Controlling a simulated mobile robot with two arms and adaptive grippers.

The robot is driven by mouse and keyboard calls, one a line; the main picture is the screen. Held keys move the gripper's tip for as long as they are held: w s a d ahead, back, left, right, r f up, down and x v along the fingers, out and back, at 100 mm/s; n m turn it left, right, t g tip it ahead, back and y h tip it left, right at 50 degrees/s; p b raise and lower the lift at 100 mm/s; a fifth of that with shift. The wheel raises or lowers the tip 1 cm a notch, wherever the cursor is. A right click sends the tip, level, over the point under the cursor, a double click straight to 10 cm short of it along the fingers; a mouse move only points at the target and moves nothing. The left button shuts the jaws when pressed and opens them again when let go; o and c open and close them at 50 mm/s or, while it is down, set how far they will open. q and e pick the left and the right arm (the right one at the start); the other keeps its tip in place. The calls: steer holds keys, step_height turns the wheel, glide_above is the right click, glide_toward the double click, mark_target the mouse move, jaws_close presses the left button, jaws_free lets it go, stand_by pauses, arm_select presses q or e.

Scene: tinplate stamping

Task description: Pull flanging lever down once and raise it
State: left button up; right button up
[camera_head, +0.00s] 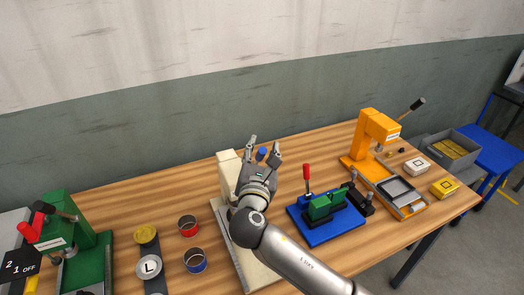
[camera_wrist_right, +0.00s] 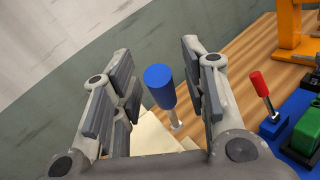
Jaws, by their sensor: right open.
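A cream machine (camera_head: 229,166) stands on the table behind my right arm, which hides much of it. Its lever has a blue handle (camera_head: 262,153), which also shows in the right wrist view (camera_wrist_right: 160,88) on a thin metal rod. My right gripper (camera_head: 264,146) is open. In the wrist view the blue handle stands between its two spread fingers, with a visible gap on each side. How deep the handle sits between the fingers is hard to tell. My left gripper is not in view.
A blue-based green device (camera_head: 325,207) with a red-handled lever (camera_head: 306,173) stands to the right. Beyond it are an orange press (camera_head: 378,131) and a grey bin (camera_head: 450,147). A green press (camera_head: 85,250) and two cans (camera_head: 187,226) are to the left. A wall runs behind the table.

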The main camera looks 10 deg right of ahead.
steer(key=shift+c, duration=0.2)
jaws_close()
steer(key=shift+s+d+f+b, duration=0.1)
steer(key=shift+s+f+b, duration=0.15)
steer(key=shift+b, duration=0.35)
steer(key=s+d+f+m+t+h+b, duration=0.1)
steer(key=s+f+m+t+h+b, duration=0.2)
steer(key=b, duration=1.7)
steer(key=shift+s+d+f+m+t, duration=0.4)
steer(key=shift+s+f+m+t, duration=0.75)
steer(key=shift+f, duration=0.7)
steer(key=shift+s, duration=0.2)
